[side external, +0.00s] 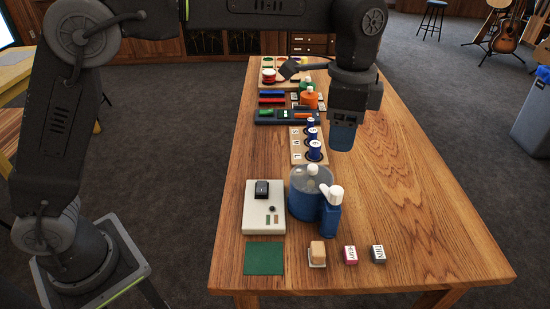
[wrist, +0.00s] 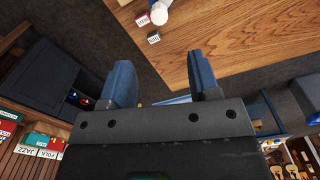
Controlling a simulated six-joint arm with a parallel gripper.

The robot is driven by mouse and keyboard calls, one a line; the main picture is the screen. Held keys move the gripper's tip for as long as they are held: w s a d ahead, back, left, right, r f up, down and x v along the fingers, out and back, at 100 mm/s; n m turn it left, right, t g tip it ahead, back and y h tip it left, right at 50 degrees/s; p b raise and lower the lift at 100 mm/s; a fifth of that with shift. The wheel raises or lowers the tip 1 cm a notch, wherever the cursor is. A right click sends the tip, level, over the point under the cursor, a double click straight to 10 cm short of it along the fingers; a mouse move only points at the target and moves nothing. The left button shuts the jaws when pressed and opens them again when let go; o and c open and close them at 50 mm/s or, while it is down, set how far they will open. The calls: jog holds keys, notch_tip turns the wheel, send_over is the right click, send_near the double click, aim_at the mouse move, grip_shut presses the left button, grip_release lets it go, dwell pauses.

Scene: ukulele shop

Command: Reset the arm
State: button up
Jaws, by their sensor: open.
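My gripper (side external: 342,136) hangs from the wrist above the wooden table (side external: 390,200), a little right of the row of blue spools in the side view. In the wrist view its two blue fingers (wrist: 163,82) stand wide apart with nothing between them. My gripper is open and empty. My arm reaches across the top of the side view from its base at the left.
On the table stand a blue tub (side external: 311,199), a blue bottle (side external: 331,212), a white device (side external: 263,210), a green square (side external: 265,258), a sponge-like block (side external: 317,252), small boxes (side external: 350,254) and blue spools (side external: 314,150). The right side of the table is bare.

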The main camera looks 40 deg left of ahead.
jog(key=s+a+r+n+t, duration=0.1)
jog(key=s+a+r+n, duration=0.15)
jog(key=s+a, duration=0.3)
jog(key=s+a+r+n+t, duration=0.2)
jog(key=s+a+n, duration=0.15)
jog(key=a, duration=0.35)
jog(key=s+a+f+n+t, duration=0.1)
jog(key=s+a+f+n, duration=0.2)
jog(key=s, duration=0.3)
jog(key=s+a+f+n+t, duration=0.1)
jog(key=s+a+f+n, duration=0.2)
jog(key=s, duration=0.4)
jog(key=shift+s+a+f+t, duration=0.2)
jog(key=shift+a+t, duration=0.1)
jog(key=shift+a, duration=0.6)
